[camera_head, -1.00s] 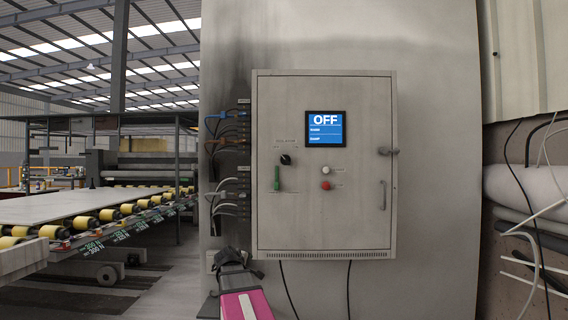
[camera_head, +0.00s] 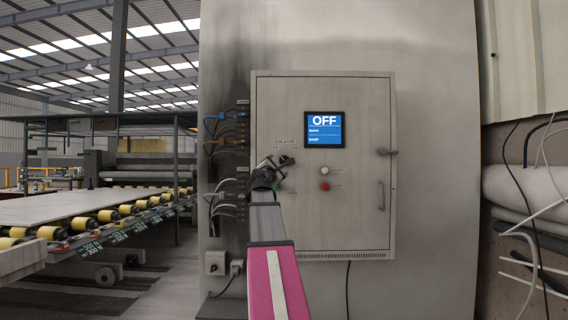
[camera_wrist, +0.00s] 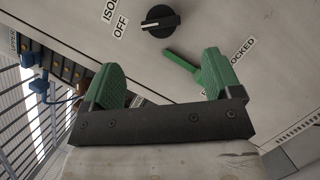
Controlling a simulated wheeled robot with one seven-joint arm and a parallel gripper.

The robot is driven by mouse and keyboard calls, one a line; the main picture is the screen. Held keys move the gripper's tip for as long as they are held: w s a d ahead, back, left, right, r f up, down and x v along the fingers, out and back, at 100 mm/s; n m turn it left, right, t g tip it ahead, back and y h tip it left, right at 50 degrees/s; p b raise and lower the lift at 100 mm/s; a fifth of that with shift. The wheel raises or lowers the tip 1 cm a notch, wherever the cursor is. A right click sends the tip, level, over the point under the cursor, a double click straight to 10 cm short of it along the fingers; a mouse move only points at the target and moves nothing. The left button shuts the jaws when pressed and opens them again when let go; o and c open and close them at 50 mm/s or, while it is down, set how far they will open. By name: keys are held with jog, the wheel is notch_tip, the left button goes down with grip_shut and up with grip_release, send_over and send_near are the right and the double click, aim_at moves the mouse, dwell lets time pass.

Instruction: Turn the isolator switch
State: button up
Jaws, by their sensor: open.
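The isolator switch is a black round knob (camera_wrist: 160,21) in the wrist view, on the grey cabinet door. Its white mark points towards the OFF label. A green lever (camera_wrist: 182,61) sits beside it, near a label ending in "LOCKED". My gripper (camera_wrist: 162,64) has two green fingers spread apart with nothing held. The knob lies beyond the fingertips, and the lever shows between the fingers, close to the right one. In the head view my gripper (camera_head: 277,164) is in front of the ISOLATOR label area and hides the knob and lever.
The cabinet (camera_head: 350,225) has a blue screen (camera_head: 325,129) reading OFF, a white button (camera_head: 325,171), a red button (camera_head: 325,186) and a handle (camera_head: 381,195). Cables (camera_head: 222,130) run along its left side. A roller conveyor (camera_head: 105,218) stands at the left.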

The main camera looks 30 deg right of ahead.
aim_at(284, 161)
jog(key=x, duration=1)
jog(key=shift+w+d, duration=0.15)
jog(key=c, duration=0.9)
